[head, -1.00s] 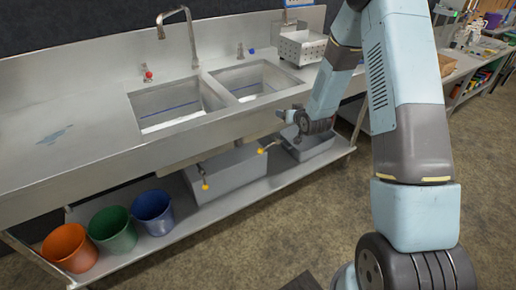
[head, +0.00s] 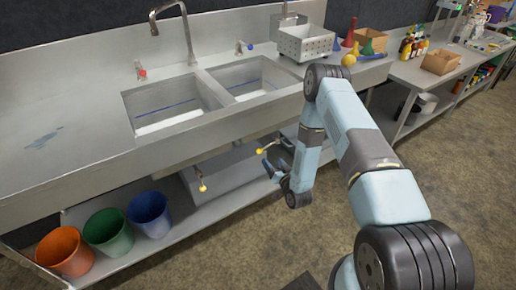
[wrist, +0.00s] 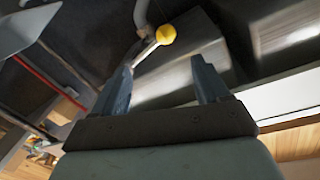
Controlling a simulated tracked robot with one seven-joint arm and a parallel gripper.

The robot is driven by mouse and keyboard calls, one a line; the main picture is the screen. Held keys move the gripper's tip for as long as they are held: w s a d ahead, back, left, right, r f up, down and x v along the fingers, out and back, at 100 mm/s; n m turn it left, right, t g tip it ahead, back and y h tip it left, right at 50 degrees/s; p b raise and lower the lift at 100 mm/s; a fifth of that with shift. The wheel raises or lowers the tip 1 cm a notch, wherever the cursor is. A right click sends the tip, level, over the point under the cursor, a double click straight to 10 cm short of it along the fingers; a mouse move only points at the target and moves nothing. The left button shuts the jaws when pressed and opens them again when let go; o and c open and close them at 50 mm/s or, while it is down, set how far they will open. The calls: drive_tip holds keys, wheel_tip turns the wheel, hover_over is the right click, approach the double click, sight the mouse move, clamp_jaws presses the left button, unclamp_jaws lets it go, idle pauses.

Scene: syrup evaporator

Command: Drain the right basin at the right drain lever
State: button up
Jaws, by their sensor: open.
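The right drain lever (head: 260,150) is a thin metal rod with a yellow ball knob, below the right basin (head: 252,80). In the wrist view its yellow knob (wrist: 166,34) and pale rod show just beyond my fingertips, toward the gap between them. My gripper (head: 271,163) is close beside and slightly below the knob in the head view. Its two blue-grey fingers (wrist: 161,66) are apart with nothing clearly held. Whether a finger touches the rod is unclear. The left drain lever (head: 203,188) hangs below the left basin (head: 172,105).
The steel counter front edge overhangs the levers. A lower shelf below holds orange (head: 65,250), green (head: 108,232) and blue (head: 149,213) buckets at left. A perforated basket (head: 304,43) stands right of the right basin. The floor in front is clear.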

sight(268, 146)
drive_tip(key=f+x, duration=0.1)
drive_tip(key=x, duration=1.2)
drive_tip(key=shift+a, duration=0.3)
drive_tip(key=shift+s+r, duration=0.1)
drive_tip(key=shift+s, duration=0.1)
drive_tip(key=shift+c, duration=0.2)
